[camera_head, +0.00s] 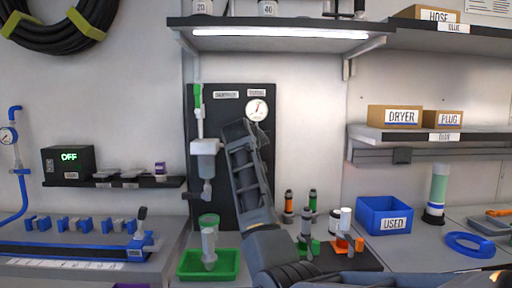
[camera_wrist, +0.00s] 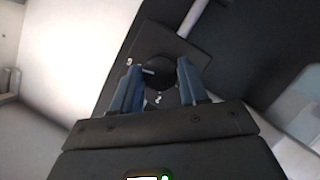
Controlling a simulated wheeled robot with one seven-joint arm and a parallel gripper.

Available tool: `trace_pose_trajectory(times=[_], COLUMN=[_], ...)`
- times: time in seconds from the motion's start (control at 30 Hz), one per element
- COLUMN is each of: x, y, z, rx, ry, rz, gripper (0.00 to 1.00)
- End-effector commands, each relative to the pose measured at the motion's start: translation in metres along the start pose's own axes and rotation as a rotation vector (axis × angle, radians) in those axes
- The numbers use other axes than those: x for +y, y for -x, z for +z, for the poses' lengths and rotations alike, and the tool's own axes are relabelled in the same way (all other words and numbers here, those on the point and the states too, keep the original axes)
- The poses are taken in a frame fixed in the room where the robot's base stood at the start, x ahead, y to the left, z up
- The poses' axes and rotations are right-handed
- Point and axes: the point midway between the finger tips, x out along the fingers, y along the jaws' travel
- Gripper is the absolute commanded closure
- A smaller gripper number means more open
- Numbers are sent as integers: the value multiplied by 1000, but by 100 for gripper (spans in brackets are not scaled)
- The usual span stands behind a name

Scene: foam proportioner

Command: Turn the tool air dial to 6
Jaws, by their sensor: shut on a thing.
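The tool air dial (camera_wrist: 155,71) is a round black knob on a dark plate in the wrist view, with small white marks below it. My gripper (camera_wrist: 160,82) has its two blue-grey fingers on either side of the knob and is shut on it. The dial's setting cannot be read. In the head view my arm reaches up to the dark panel (camera_head: 222,108) and hides the dial.
A grey and green dispenser (camera_head: 205,147) hangs on the panel left of my arm. Below are a green tray (camera_head: 209,274) and several colour-banded tools. A lit shelf (camera_head: 280,34) hangs above. A blue bin (camera_head: 384,216) stands to the right.

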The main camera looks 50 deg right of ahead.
Motion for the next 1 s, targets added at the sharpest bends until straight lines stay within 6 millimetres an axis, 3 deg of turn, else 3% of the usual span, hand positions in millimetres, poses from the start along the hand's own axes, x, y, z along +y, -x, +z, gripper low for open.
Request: trace_pose_trajectory(times=[0.1, 0.13, 0.37, 0.67, 1.0], x=[-1, -1, -1, -1, -2], y=[-1, -1, -1, 3, 52], z=[3, 3, 2, 0, 1], rx=[-6, -6, -3, 0, 0], ry=[0, 0, 0, 0, -1], rz=[-2, -2, -1, 0, -1], gripper=[87, 54, 32, 31, 31])
